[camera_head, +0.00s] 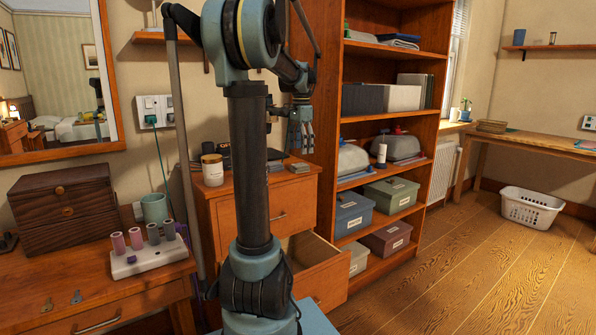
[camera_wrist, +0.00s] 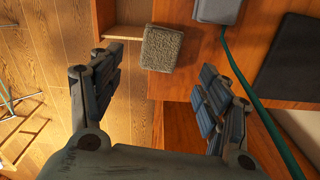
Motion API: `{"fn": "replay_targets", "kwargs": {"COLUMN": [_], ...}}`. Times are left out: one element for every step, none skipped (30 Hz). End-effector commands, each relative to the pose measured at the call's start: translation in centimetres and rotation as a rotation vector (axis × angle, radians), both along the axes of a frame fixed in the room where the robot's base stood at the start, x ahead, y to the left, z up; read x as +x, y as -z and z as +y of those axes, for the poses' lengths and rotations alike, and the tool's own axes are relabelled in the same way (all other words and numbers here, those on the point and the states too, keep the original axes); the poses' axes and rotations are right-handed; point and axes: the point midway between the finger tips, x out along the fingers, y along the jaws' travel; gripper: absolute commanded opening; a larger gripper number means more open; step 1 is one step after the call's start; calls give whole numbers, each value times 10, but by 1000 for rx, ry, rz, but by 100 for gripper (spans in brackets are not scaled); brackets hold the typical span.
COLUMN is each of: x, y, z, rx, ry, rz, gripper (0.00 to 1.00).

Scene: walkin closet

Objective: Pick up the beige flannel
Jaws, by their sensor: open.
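The beige flannel (camera_wrist: 162,48) is a small, textured, greyish-beige folded square in the wrist view, on the wooden surface beyond and between my fingertips. In the head view, what looks like the same flannel (camera_head: 299,168) lies near the front right of the drawer unit's top. My gripper (camera_wrist: 166,64) is open, with a finger to each side of the flannel in the picture and nothing held. In the head view my gripper (camera_head: 300,148) points down above the flannel. The gap between fingertips and flannel is hard to judge.
The drawer unit (camera_head: 278,201) has an open lower drawer (camera_head: 318,262). A jar (camera_head: 212,170) stands on its top. A tall shelf (camera_head: 329,100) with boxes rises close on the right. A green cable (camera_wrist: 236,68) runs right of the flannel. Floor at right is mostly clear.

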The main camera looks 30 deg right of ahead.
Motion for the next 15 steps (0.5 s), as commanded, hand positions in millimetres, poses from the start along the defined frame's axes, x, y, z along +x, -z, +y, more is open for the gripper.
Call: {"fn": "replay_targets", "kwargs": {"x": [0, 0, 0, 0, 0, 0, 0, 0, 0, 0, 0, 0, 1, 1, 1], "y": [6, 9, 12, 14, 15, 16, 17, 19, 21, 24, 28, 33, 37, 42, 47], "z": [0, 0, 0, 0, 0, 0, 0, 0, 1, 1, 1, 2, 3, 3, 4], "rx": [0, 0, 0, 0, 0, 0, 0, 0, 0, 0, 0, 0, 0, 0, 0], "ry": [0, 0, 0, 0, 0, 0, 0, 0, 0, 0, -1, -1, -1, -1, -1], "rz": [0, 0, 0, 0, 0, 0, 0, 0, 0, 0, 0, 0, 0, 0, 0], "gripper": [70, 70, 70, 70, 70, 70, 70, 70, 70, 70, 70, 70, 70, 70, 70]}}
